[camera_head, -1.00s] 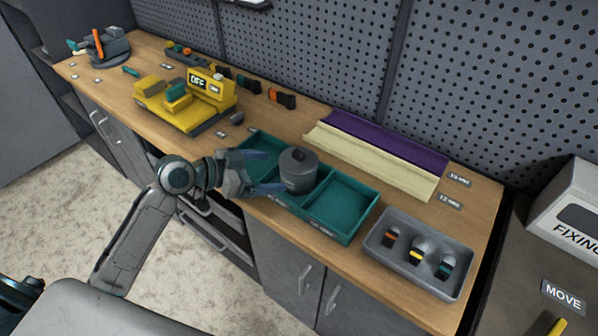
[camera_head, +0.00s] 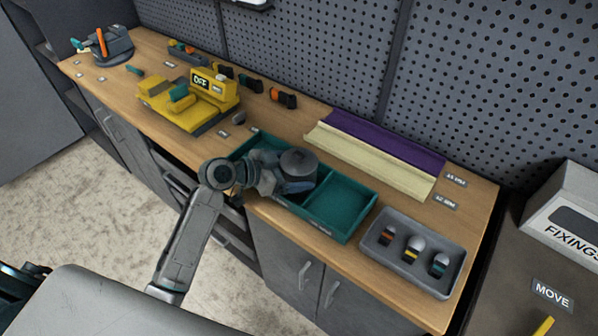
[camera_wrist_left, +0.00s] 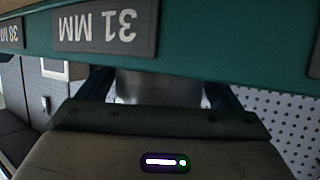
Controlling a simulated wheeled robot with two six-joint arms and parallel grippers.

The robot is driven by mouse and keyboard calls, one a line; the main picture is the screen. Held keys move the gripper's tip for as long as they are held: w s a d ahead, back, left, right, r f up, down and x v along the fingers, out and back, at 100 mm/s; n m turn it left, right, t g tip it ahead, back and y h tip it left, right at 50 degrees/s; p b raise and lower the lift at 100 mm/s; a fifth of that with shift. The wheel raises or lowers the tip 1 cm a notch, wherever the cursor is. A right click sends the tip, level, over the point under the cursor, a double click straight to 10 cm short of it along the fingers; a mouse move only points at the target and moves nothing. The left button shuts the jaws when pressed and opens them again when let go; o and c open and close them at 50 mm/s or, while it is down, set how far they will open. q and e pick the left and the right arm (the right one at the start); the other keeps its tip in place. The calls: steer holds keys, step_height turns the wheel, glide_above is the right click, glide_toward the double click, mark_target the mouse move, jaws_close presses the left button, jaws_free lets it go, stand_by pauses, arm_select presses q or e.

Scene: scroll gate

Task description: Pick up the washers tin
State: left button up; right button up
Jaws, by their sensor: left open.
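A dark grey lidded tin (camera_head: 298,166), which I take to be the washers tin, stands upright in the teal divided tray (camera_head: 352,226) near the middle partition. Its own label cannot be read. My left gripper (camera_head: 300,187) is at the tin's near left side, low against it, with its jaws open. In the left wrist view the tin's grey metal side (camera_wrist_left: 160,88) shows between the two spread fingers (camera_wrist_left: 160,95). Whether the fingers touch it cannot be told. The tray's front with a 31 MM label (camera_wrist_left: 105,27) appears upside down there. My right gripper is not in view.
A grey tray (camera_head: 381,262) with several small bottles stands to the right. Cream and purple angled strips (camera_head: 375,160) lie behind the teal tray. A yellow machine (camera_head: 190,105) marked OFF is to the left. The teal tray's right compartment is empty.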

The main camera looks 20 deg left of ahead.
arm_select(q)
steer(key=c, duration=0.8)
